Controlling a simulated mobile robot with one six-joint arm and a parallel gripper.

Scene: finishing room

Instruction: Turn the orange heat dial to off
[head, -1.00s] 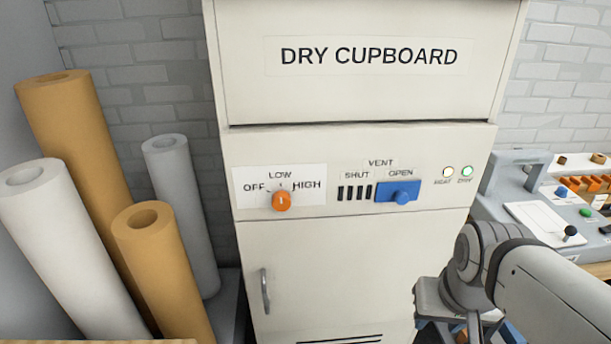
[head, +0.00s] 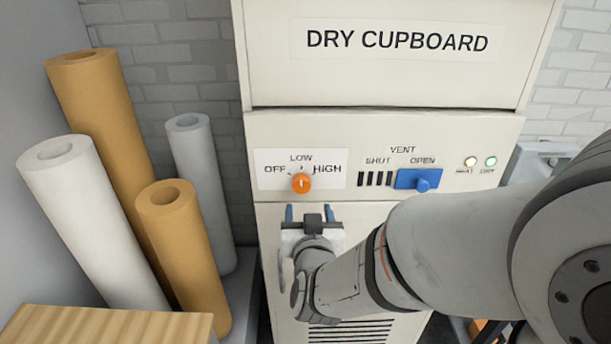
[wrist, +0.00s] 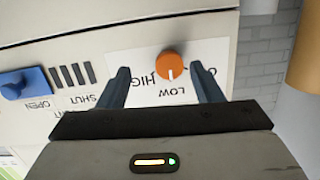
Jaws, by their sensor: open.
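The orange heat dial (head: 301,184) sits on a white label on the dry cupboard's front panel. OFF is printed to its left, LOW above it and HIGH to its right. Its white mark points up, towards LOW. In the wrist view the dial (wrist: 171,62) shows upside down, between the two blue fingers. My gripper (head: 309,213) is open and empty, just below the dial in the head view. The fingertips (wrist: 160,72) appear on either side of the dial with gaps, and I see no contact.
The blue vent slider (head: 418,179) is right of the dial, at OPEN, beside dark slots. Two small lamps (head: 480,162) are further right; the DRY one is green. Tall rolls (head: 170,235) stand left of the cupboard (head: 390,90), with a wooden surface (head: 110,325) in front.

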